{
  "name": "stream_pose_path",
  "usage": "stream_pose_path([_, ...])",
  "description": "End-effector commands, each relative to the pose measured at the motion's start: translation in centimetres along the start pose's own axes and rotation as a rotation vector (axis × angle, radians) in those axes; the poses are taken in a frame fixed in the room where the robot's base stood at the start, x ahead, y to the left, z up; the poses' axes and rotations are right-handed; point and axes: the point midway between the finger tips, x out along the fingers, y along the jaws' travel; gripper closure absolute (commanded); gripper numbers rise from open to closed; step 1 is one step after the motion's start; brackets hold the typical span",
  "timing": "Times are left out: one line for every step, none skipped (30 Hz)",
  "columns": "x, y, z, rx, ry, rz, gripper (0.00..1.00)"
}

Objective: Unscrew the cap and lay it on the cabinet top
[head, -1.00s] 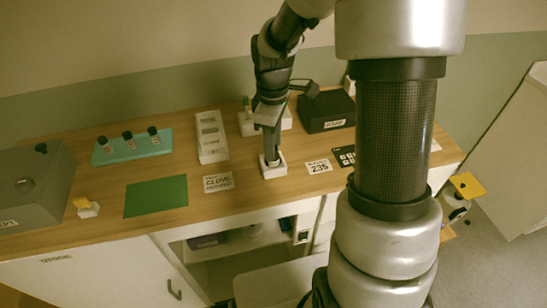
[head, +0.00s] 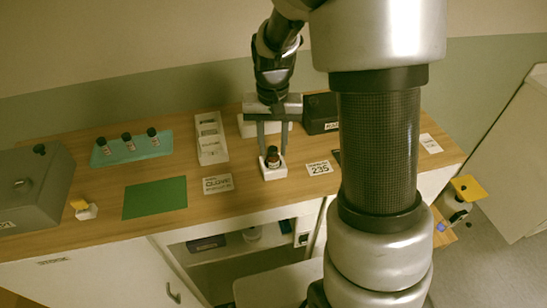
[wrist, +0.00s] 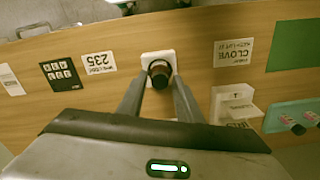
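A small dark bottle (head: 272,158) stands upright in a white square holder (head: 274,173) on the wooden cabinet top (head: 240,202). Its black cap (wrist: 160,71) shows from above in the wrist view and appears to sit on the bottle. My gripper (head: 272,151) points down over the bottle. Its two fingers are spread, one on each side of the cap, with gaps visible; in the wrist view the gripper (wrist: 160,82) looks open and holds nothing.
A green mat (head: 155,198), a CLOVE card (head: 217,184) and a 235 card (head: 319,168) lie nearby. A teal rack (head: 131,148) holds dark bottles. A white tray (head: 211,138), a black box (head: 320,112) and a grey box (head: 34,190) stand around. Bare wood lies in front.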

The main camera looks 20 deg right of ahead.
Motion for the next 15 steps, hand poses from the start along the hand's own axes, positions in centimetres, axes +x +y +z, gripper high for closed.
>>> stream_pose_path([0.01,0.0,0.0,-0.001,0.0,0.0,0.78])
stream_pose_path([0.01,0.0,0.0,-0.001,0.0,0.0,0.83])
stream_pose_path([0.01,0.0,0.0,-0.001,0.0,0.0,0.9])
stream_pose_path([0.01,0.0,0.0,-0.001,0.0,0.0,0.95])
stream_pose_path([0.01,0.0,0.0,-0.002,0.0,0.0,1.0])
stream_pose_path([0.01,0.0,0.0,-0.002,0.0,0.0,1.0])
stream_pose_path([0.01,0.0,0.0,-0.002,0.0,0.0,1.0])
stream_pose_path([0.01,0.0,0.0,-0.002,0.0,0.0,1.0])
stream_pose_path([0.01,0.0,0.0,-0.002,0.0,0.0,1.0])
stream_pose_path([0.01,0.0,0.0,-0.002,0.0,0.0,1.0])
stream_pose_path([0.01,0.0,0.0,-0.003,0.0,0.0,1.0])
stream_pose_path([0.01,0.0,0.0,-0.003,0.0,0.0,1.0])
stream_pose_path([0.01,0.0,0.0,-0.005,0.0,0.0,1.0])
stream_pose_path([0.02,0.01,0.0,-0.012,0.0,0.0,1.0])
stream_pose_path([0.03,0.02,-0.01,-0.036,0.0,0.0,1.0])
